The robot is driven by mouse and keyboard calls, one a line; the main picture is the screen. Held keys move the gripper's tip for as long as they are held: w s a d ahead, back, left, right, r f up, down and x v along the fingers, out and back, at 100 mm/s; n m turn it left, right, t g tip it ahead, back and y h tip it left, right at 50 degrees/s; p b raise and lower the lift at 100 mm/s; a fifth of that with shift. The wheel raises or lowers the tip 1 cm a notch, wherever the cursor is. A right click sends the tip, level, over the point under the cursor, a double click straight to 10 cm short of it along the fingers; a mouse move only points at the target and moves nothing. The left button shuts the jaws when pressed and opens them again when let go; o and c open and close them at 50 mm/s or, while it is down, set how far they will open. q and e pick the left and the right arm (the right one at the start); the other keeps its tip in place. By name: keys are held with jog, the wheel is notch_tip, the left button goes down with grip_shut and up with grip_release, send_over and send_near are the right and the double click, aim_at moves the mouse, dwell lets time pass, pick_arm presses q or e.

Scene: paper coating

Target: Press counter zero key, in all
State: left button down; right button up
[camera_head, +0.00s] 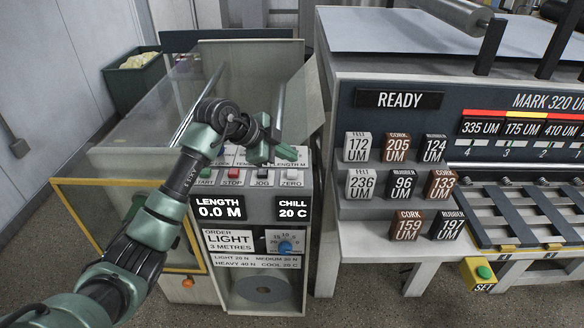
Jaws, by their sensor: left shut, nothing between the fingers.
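The counter panel stands in the middle of the head view, with START, STOP, JOG and ZERO keys in a row. The ZERO key (291,183) is a pale key at the right end of the row, over its label. The length display (219,207) reads 0.0 M, and the chill display (293,208) reads 20 C. My left gripper (290,153) is shut and empty. It appears just above the ZERO key in the picture; I cannot tell whether it touches anything. It hides part of the upper panel. My right gripper is not in view.
The red STOP key (234,174) and the JOG key (262,178) sit left of ZERO. A blue dial (285,247) is below the displays. A machine with a READY sign (397,99) and labelled blocks (359,184) stands close on the right.

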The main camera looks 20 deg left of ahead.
aim_at(289, 174)
pick_arm(q)
notch_tip(289, 174, up, 3)
jog(key=shift+r+p, duration=0.15)
jog(key=shift+p, duration=0.95)
